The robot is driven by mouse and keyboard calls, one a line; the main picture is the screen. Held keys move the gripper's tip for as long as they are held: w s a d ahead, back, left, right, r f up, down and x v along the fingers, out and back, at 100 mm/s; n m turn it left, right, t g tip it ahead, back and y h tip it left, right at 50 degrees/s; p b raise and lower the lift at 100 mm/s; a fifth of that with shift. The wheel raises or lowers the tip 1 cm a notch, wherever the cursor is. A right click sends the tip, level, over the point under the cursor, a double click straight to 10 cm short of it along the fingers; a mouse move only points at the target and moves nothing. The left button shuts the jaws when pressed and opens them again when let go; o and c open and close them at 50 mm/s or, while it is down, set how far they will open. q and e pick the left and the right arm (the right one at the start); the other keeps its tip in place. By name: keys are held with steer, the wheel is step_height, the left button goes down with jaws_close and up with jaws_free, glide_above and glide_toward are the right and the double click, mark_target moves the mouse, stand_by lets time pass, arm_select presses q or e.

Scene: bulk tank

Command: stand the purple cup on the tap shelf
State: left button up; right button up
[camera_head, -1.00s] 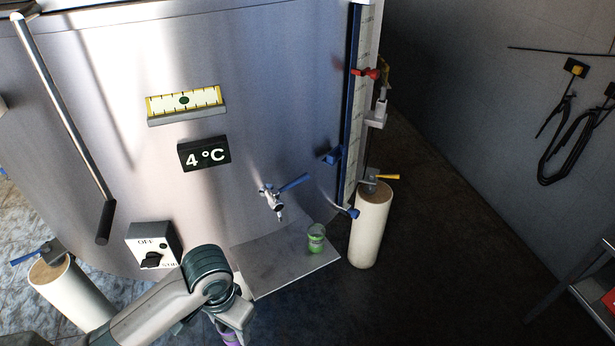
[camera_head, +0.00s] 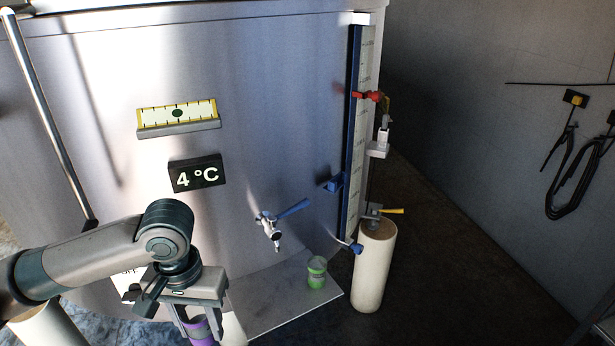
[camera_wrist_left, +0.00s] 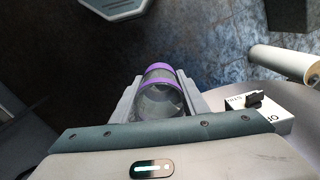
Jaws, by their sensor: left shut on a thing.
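The purple cup (camera_head: 199,328) is between the fingers of my left gripper (camera_head: 197,322), low in the head view and left of the shelf. In the left wrist view the cup (camera_wrist_left: 159,92) looks clear with purple bands, and the left gripper (camera_wrist_left: 158,95) is shut on it. The tap shelf (camera_head: 281,305) is a grey metal plate in front of the tank, right of the gripper. A green cup (camera_head: 317,272) stands near its right back edge. My right gripper is not in view.
The tap (camera_head: 268,228) with a blue lever sticks out from the tank above the shelf. A cream post (camera_head: 373,265) stands right of the shelf. The shelf's middle and front look clear.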

arm_select(q)
steer(key=shift+s+a+r+n, duration=0.1)
steer(key=shift+a+r+n, duration=0.2)
steer(key=shift+a+r, duration=0.05)
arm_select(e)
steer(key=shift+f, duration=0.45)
arm_select(q)
steer(key=s+f, duration=0.4)
steer(key=f, duration=1.1)
